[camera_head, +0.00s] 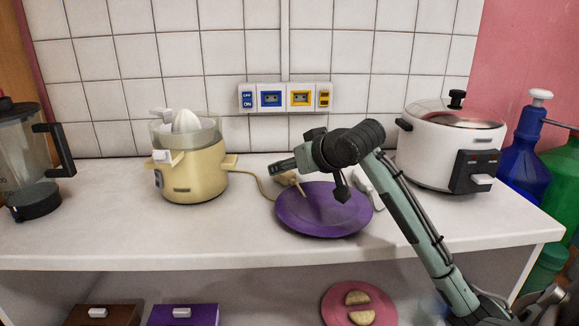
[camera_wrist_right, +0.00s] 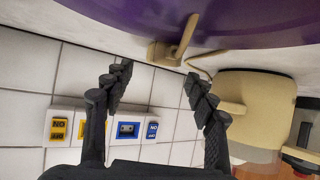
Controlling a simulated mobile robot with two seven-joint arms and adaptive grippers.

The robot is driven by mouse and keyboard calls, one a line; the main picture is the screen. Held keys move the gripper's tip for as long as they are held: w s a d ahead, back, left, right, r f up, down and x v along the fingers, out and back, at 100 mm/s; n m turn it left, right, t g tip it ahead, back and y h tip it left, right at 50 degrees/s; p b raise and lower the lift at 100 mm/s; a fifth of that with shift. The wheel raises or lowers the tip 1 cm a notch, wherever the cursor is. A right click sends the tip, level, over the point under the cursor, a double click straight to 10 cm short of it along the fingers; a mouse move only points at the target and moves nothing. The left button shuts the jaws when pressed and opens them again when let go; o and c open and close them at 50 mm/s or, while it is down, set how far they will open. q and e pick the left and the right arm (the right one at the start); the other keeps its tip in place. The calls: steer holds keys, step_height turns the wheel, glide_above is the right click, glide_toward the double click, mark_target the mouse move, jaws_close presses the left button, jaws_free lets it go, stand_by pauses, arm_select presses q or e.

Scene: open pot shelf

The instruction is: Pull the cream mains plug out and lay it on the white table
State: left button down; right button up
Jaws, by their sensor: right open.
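The cream mains plug (camera_head: 288,179) is on the white table (camera_head: 120,225) at the back edge of the purple plate (camera_head: 310,222), partly behind my gripper. In the right wrist view the plug (camera_wrist_right: 166,53) shows at the plate's rim, with a cream bar reaching over the plate. Its cream cord (camera_head: 263,187) runs to the cream juicer (camera_head: 190,175). My right gripper (camera_head: 275,167) is above the plug, pointing left. In the wrist view its fingers (camera_wrist_right: 157,84) are spread and empty, apart from the plug. My left gripper is out of view.
The wall socket panel (camera_head: 286,97) has blue and yellow sockets with no plug in them. A white rice cooker (camera_head: 440,150) stands right, a blender (camera_head: 28,165) left. The table front between blender and plate is clear. A pink plate (camera_head: 335,305) is on the shelf below.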

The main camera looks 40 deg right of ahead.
steer(key=v, duration=1.1)
steer(key=shift+r, duration=0.1)
